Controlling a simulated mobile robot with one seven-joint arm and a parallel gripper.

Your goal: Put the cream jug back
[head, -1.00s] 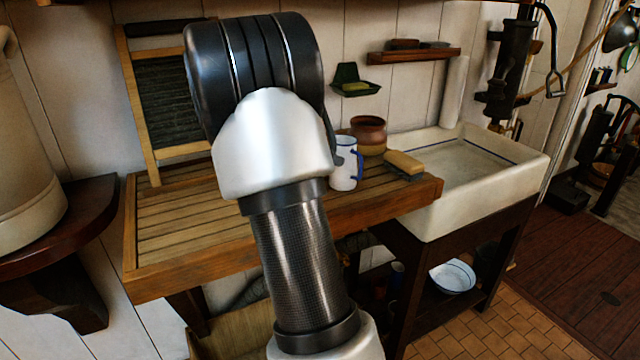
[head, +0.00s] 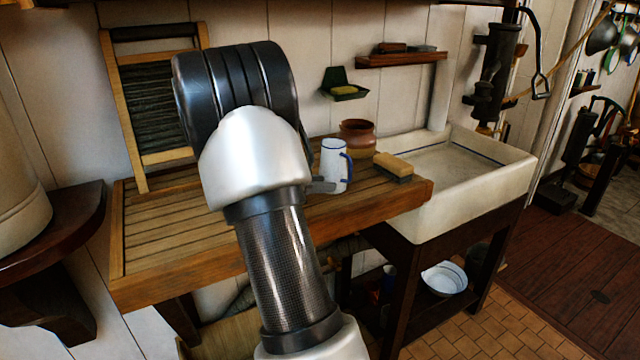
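A white jug with a blue rim and blue handle (head: 334,162) stands upright on the slatted wooden draining board (head: 150,262) in the head view. It is the only jug of this kind I see, and I take it as the cream jug. My gripper (head: 322,186) is mostly hidden behind my own arm. Only a small grey part of it shows, at the left side of the jug low down. I cannot tell whether it touches the jug, or whether the fingers are open or shut.
A brown pot (head: 357,136) stands just behind the jug, and a scrubbing brush (head: 393,166) lies to its right. A white sink (head: 450,205) adjoins the board. A washboard (head: 157,110) leans on the wall at the left. A wall shelf (head: 402,60) and a green soap dish (head: 344,91) hang above.

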